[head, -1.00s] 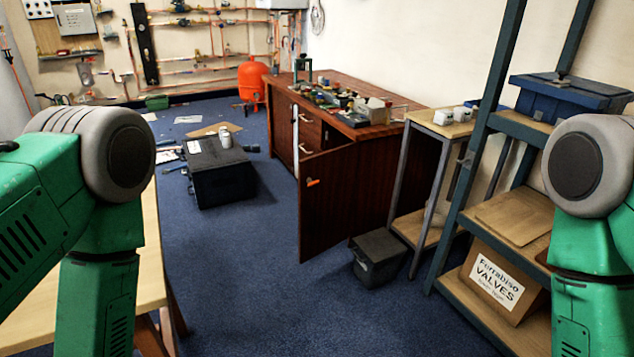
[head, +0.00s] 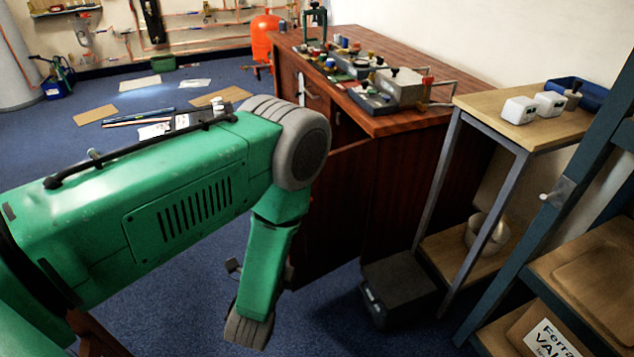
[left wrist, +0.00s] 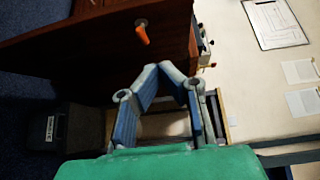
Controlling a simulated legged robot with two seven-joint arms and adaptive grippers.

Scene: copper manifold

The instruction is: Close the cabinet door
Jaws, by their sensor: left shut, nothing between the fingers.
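The cabinet (head: 410,165) is dark red-brown wood with a cluttered top. Its door (head: 338,215) stands open, swung out toward me. My left arm covers part of the door and its handle in the head view. In the left wrist view the door (left wrist: 65,50) fills the upper left, with an orange handle (left wrist: 142,34) near its edge. My left gripper (left wrist: 166,70) is shut and empty, with its fingertips just below the handle in the picture. I cannot tell whether they touch the door. In the head view the gripper is mostly hidden by my arm. My right gripper is out of view.
A black box (head: 400,290) stands on the floor right of the door. A small wooden-topped table (head: 480,105) and a blue-green shelf unit (head: 565,190) stand at the right. An orange cylinder (head: 265,35) is at the back.

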